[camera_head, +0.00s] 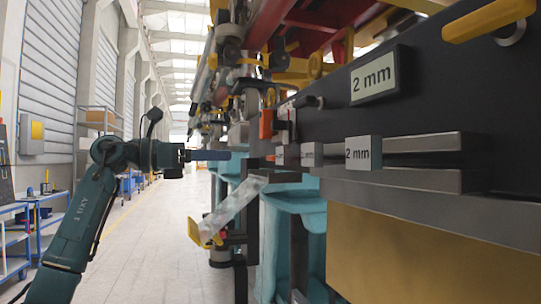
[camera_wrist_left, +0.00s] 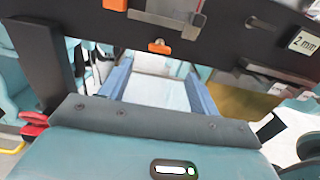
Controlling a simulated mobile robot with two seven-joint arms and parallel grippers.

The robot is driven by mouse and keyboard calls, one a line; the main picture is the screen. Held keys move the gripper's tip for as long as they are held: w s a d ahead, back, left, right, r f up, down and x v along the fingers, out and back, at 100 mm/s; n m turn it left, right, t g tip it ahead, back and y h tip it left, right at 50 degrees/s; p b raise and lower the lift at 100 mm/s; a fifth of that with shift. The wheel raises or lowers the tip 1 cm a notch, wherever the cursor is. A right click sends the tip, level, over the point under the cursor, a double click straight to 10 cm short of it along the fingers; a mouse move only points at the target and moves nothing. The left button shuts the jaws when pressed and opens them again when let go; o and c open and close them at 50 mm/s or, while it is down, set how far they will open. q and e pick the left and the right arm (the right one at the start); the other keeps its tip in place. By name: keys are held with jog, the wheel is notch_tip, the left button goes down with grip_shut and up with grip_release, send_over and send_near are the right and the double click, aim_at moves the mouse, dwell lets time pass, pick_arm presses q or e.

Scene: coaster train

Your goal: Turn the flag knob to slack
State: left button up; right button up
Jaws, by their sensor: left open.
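My left gripper (camera_head: 208,155) reaches in from the left in the head view, level with the side of the train and a little short of it. In the left wrist view its two blue fingers (camera_wrist_left: 158,70) are spread apart with nothing between them. A small orange knob-like part (camera_wrist_left: 159,47) sits at the lower edge of a dark beam, just beyond the gap between the fingers; I cannot tell for certain that it is the flag knob. An upright orange part (camera_head: 266,124) shows on the train side in the head view. No slack marking is readable. My right gripper is out of view.
A dark beam (camera_head: 440,85) with a "2 mm" plate (camera_head: 373,77) and grey rails (camera_head: 400,180) runs along the right. A clear strip with a yellow end (camera_head: 207,236) hangs below. The floor aisle (camera_head: 165,240) is open; blue carts (camera_head: 15,240) stand left.

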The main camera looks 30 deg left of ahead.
pick_arm(q)
jog(key=x, duration=1.1)
jog(key=shift+p, duration=0.45)
jog(key=shift+s, duration=0.1)
jog(key=shift+c, duration=0.4)
jog(key=c, duration=0.9)
